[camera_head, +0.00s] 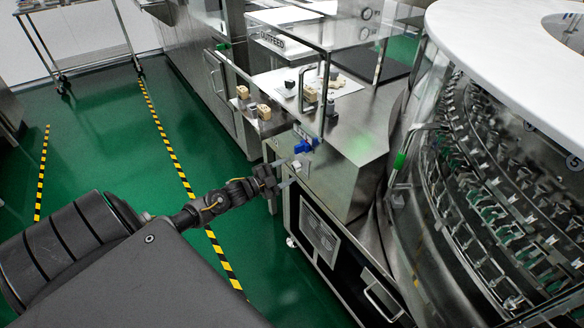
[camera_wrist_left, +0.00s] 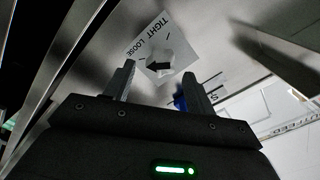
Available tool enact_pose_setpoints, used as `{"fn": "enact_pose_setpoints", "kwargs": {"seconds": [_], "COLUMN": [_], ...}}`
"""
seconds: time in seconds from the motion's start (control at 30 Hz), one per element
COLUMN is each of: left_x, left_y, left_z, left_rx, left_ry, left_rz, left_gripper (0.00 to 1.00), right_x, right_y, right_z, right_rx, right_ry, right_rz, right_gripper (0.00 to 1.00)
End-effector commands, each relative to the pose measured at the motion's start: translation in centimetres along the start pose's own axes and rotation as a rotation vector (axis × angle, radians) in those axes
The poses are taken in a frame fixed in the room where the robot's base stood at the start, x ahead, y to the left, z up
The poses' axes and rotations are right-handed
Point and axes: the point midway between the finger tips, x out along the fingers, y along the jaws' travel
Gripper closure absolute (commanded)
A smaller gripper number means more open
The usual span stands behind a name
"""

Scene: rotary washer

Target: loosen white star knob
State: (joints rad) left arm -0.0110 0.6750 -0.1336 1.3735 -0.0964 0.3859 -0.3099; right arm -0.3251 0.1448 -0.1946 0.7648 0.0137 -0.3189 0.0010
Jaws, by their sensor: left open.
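The white star knob (camera_wrist_left: 158,62) sits on a white label reading TIGHT and LOOSE, on a metal panel. In the head view the knob (camera_head: 297,166) is small, on the front of the steel machine. My left gripper (camera_head: 284,175) reaches this panel from the left. In the left wrist view my left gripper (camera_wrist_left: 159,72) is open, with one finger on each side of the knob's place in the picture. Whether the fingertips touch the panel, I cannot tell. Nothing is held between them. My right gripper is not in view.
A blue knob (camera_head: 303,146) is on the panel just above the white one; blue also shows beside a finger in the wrist view (camera_wrist_left: 180,102). A metal-framed guard (camera_head: 327,95) stands above. The round washer (camera_head: 490,190) is at right. Green floor (camera_head: 100,130) is clear at left.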

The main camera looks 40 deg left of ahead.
Motion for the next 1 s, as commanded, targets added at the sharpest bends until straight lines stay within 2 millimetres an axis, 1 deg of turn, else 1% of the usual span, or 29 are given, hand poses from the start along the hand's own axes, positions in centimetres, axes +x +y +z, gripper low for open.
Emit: {"fn": "enact_pose_setpoints", "kwargs": {"seconds": [0.03,0.2,0.3,0.4,0.6,1.0], "left_x": [-1.2,-4.6,-6.1,-7.2,-8.0,-7.9], "left_y": [0.2,0.2,0.1,0.0,0.0,0.0], "left_z": [0.1,0.1,0.1,0.1,0.1,0.0], "left_rx": [0.0,0.0,0.0,0.0,0.0,0.0], "left_ry": [-0.002,-0.003,-0.002,-0.002,-0.002,-0.001], "left_rz": [0.003,0.004,0.002,0.0,0.0,0.0], "left_gripper": [0.45,0.45,0.45,0.45,0.45,0.45], "right_x": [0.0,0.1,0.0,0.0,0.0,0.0], "right_y": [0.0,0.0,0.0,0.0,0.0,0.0], "right_z": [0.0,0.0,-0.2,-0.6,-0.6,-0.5], "right_rx": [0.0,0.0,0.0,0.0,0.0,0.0], "right_ry": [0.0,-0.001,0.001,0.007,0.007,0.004], "right_rz": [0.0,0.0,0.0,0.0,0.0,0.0], "right_gripper": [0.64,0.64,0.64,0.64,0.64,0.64]}}
